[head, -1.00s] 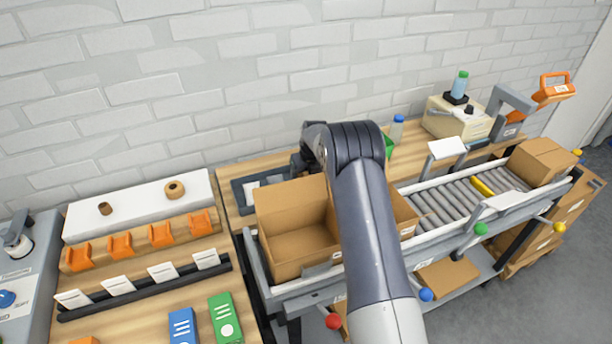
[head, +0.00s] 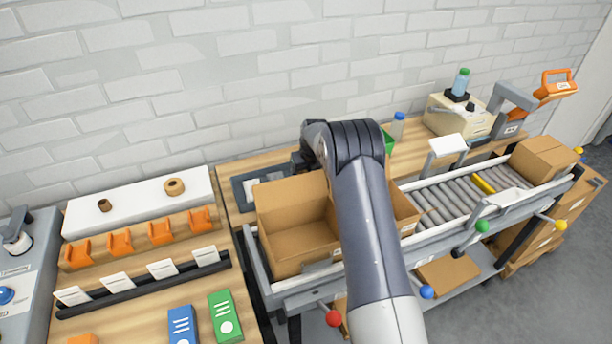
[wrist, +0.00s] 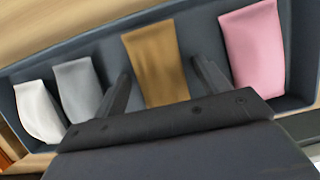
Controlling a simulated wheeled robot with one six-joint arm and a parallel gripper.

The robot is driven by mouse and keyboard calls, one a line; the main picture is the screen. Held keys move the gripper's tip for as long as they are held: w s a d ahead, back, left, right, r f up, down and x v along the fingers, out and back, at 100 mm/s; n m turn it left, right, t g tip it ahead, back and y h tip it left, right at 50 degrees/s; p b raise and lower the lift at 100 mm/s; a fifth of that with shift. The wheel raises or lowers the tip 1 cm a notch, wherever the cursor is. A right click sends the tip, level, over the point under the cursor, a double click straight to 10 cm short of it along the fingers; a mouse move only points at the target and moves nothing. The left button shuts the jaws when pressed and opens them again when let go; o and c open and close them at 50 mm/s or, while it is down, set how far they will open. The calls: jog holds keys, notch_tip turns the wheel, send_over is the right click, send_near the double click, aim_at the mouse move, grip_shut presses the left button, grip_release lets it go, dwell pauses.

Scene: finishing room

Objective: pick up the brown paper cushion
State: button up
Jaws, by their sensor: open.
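The brown paper cushion (wrist: 155,62) lies in a dark tray (wrist: 200,32) in the wrist view, between a grey cushion and a pink one. My gripper (wrist: 160,75) is open, with one finger on each side of the brown cushion's lower part. The near end of the cushion is hidden behind the gripper body. I cannot tell whether the fingers touch it. In the head view my arm and an open carton hide most of the tray (head: 240,194), and the brown cushion does not show there.
A white cushion (wrist: 38,112), a grey cushion (wrist: 78,88) and a pink cushion (wrist: 254,48) share the tray. An open cardboard box (head: 290,240) stands in front of the tray on the roller conveyor (head: 440,208). A brick wall rises behind the bench.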

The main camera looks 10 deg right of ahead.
jog(key=c, duration=1.1)
jog(key=shift+o, duration=0.2)
jog(key=shift+r, duration=0.1)
